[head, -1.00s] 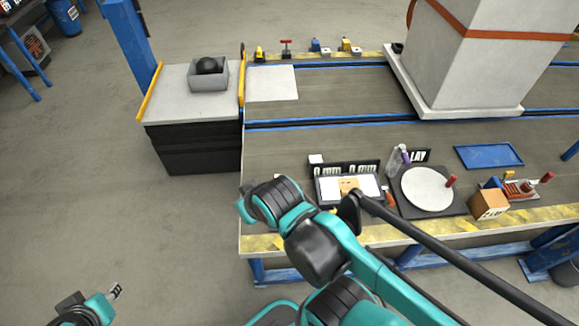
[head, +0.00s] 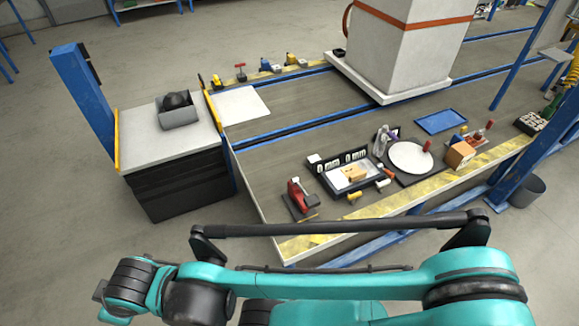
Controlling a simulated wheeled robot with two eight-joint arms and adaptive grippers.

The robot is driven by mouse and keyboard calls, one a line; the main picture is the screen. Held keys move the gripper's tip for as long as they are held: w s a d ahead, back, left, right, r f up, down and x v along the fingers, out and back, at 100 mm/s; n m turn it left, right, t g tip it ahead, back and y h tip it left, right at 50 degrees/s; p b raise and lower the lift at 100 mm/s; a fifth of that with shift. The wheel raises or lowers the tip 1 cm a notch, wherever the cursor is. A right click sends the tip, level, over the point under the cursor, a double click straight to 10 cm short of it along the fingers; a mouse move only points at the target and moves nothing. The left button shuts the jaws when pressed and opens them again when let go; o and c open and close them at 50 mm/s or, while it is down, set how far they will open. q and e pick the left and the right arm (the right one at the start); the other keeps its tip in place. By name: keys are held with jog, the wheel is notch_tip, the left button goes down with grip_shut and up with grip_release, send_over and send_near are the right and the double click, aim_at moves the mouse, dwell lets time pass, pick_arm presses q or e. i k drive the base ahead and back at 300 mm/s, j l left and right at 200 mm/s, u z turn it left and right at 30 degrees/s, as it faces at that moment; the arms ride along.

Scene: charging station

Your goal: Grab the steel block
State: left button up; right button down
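I cannot single out a steel block with certainty in the head view. A small tan block (head: 354,173) sits on the white plate of a dark measuring station (head: 328,185), whose panels read "0 mm". Several small yellow, red and blue items stand along the bench's back edge, too small to identify. One of my teal arms crosses the lower part of the view from the right, with its black joints at the lower left. Neither gripper's fingers can be made out.
A grey bin (head: 180,118) holding a black ball (head: 176,100) stands on the left cabinet (head: 140,135). A red clamp-like tool (head: 300,196), a round white plate (head: 410,157), a cardboard-coloured box (head: 460,155) and a blue tray (head: 441,122) occupy the bench. A large white column stands behind.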

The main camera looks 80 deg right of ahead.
aim_at(310, 159)
jog(key=i+j+z, duration=0.1)
jog(key=i+z, duration=0.25)
jog(key=i+j+z, duration=0.15)
jog(key=i+z, duration=0.25)
jog(key=i+l+z, duration=0.15)
jog(key=z, duration=0.25)
jog(key=i+z, duration=0.5)
jog(key=z, duration=0.3)
jog(key=i+z, duration=0.25)
jog(key=z, duration=0.15)
jog(key=i+j+z, duration=0.2)
jog(key=z, duration=0.2)
jog(key=i+z, duration=0.2)
jog(key=z, duration=0.25)
jog(key=i+z, duration=0.2)
jog(key=z, duration=0.25)
jog(key=i+j+z, duration=0.1)
jog(key=z, duration=0.35)
jog(key=i+j+z, duration=0.15)
jog(key=z, duration=0.3)
jog(key=i+j+z, duration=0.2)
jog(key=z, duration=0.25)
jog(key=i+j+z, duration=0.1)
jog(key=j+z, duration=0.2)
jog(key=z, duration=0.15)
